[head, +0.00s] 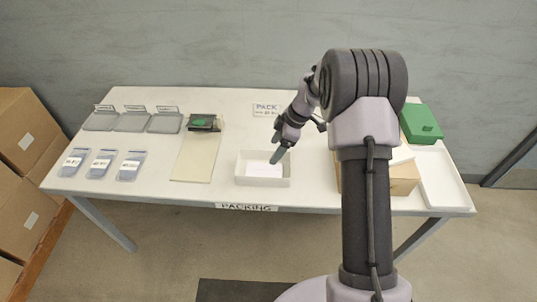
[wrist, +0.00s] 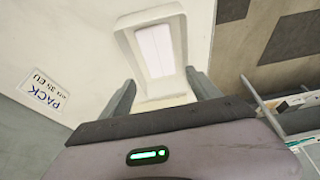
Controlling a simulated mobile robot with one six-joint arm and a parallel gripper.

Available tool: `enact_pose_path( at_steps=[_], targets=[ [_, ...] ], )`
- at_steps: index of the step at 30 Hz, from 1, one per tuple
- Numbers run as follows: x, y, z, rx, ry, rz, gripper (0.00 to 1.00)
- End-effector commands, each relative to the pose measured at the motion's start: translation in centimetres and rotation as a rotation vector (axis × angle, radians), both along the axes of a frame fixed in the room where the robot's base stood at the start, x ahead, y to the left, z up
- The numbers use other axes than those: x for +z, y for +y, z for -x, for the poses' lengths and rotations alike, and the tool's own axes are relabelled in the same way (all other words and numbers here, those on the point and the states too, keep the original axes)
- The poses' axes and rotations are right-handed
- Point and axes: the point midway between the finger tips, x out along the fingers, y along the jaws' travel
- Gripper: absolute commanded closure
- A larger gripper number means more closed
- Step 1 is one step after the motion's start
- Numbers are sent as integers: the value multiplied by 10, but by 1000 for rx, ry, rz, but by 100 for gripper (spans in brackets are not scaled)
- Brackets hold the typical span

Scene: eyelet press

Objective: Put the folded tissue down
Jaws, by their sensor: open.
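The folded tissue (head: 264,170) is a white rectangle lying inside a white open box (head: 240,178) near the front middle of the table. In the wrist view the tissue (wrist: 154,50) lies flat on the floor of the box (wrist: 125,38), with a fold line along it. My gripper (head: 279,156) is over the box. The exact height of the fingertips above the tissue is hard to tell.
The packing table (head: 225,135) also holds grey trays (head: 132,121), several labelled pouches (head: 101,163), a beige mat (head: 197,160) and a PACK sign (head: 266,109). A green box (head: 421,123), a cardboard box (head: 403,178) and a white tray (head: 445,180) stand at the right.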

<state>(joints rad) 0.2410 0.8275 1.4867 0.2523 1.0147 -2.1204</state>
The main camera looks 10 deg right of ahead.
Motion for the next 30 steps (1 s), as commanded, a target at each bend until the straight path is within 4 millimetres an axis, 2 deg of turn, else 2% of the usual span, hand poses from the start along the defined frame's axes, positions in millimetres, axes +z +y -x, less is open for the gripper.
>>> enact_pose_path(
  at_steps=[3,5,8,9,11,12,14,15,18,21,24,30],
  targets=[
    [16,-3,3,-14,1,2,29],
    [38,2,8,-65,6,5,29],
    [106,19,36,-265,29,9,29],
    [137,28,56,-376,43,6,29],
    [179,42,93,-554,57,-10,29],
    [203,50,120,-679,64,-28,29],
    [230,61,166,-869,73,-69,29],
    [242,67,196,-993,79,-106,29],
    [251,76,262,-1261,97,-208,29],
    [245,78,302,-1440,116,-296,29],
    [240,78,319,-1529,128,-345,29],
    [238,78,323,-1554,135,-357,29]
  ],
)
